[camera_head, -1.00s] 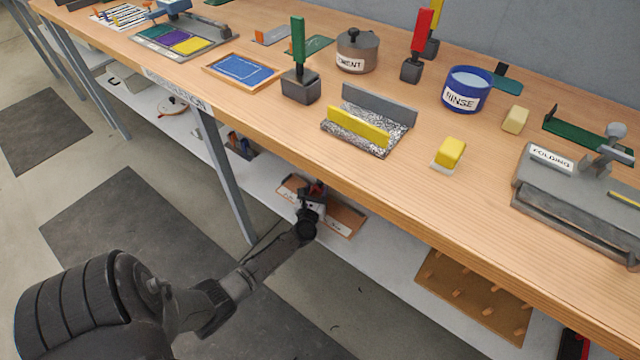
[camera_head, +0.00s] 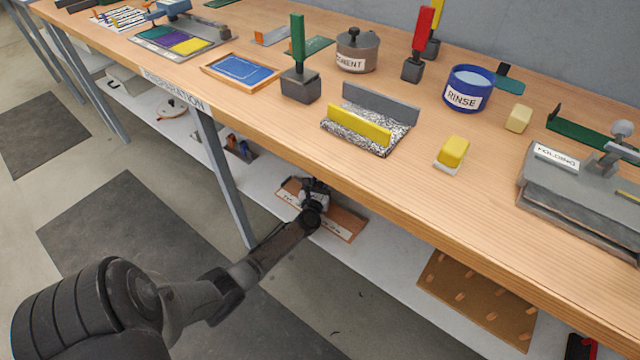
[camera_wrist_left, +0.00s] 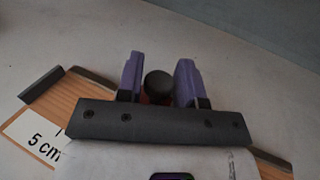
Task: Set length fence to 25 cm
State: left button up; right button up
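My left gripper (camera_head: 316,188) reaches under the workbench, over a wooden board (camera_head: 343,222) on the white lower shelf. In the left wrist view its two purple fingers (camera_wrist_left: 159,82) stand apart, with a dark round knob (camera_wrist_left: 158,84) between them. Whether the fingers touch the knob is not clear. Something reddish shows just under the knob. The wooden board (camera_wrist_left: 62,97) carries a white label (camera_wrist_left: 36,136) reading "5 cm", partly hidden by the gripper body. Dark bars lie at its edges. Most of the board is hidden. My right gripper is not in view.
The bench top (camera_head: 330,170) above holds a yellow-and-grey speckled fixture (camera_head: 370,125), a yellow block (camera_head: 453,152), a rinse pot (camera_head: 468,90) and a folding device (camera_head: 580,195). A pegged board (camera_head: 475,300) lies on the lower shelf (camera_head: 400,255) to the right. A bench leg (camera_head: 222,175) stands left of my arm.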

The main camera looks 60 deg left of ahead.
pick_arm(q)
grip_shut()
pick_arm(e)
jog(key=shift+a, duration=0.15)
